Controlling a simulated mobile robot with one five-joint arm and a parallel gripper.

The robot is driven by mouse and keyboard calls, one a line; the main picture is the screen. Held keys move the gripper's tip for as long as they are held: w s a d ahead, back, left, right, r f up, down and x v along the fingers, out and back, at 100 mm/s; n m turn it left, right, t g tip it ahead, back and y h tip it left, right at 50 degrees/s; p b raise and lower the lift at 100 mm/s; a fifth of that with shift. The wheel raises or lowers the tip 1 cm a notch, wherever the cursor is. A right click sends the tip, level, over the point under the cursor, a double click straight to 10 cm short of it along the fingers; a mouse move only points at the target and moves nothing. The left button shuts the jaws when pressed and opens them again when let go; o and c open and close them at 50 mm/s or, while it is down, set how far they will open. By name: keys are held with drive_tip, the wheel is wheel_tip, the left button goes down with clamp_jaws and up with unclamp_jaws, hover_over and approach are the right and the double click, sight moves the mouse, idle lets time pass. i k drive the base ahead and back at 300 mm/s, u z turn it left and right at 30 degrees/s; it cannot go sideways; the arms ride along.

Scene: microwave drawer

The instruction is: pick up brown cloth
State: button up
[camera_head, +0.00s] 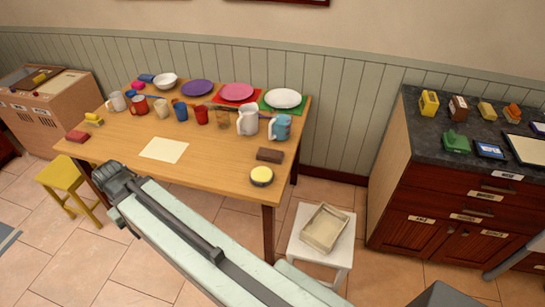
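A small brown, flat, block-shaped thing (269,155) lies near the right end of the wooden table; it looks like the brown cloth, folded. My gripper (112,178) is at the far left end of my pale arm, by the table's front left edge. It is well to the left of the brown cloth and apart from it. Its fingers are dark and small in the picture, so I cannot tell whether it is open or shut. I see nothing clearly held in it.
The wooden table (215,175) also bears a yellow round tin (262,176) in front of the cloth, a white pitcher (247,120), a blue pitcher (280,127), several mugs and plates. A white stool (338,258) with a beige tray stands front right.

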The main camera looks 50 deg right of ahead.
sight(275, 156)
drive_tip(key=z, duration=0.1)
drive_tip(key=i, duration=1)
drive_tip(key=u, duration=0.1)
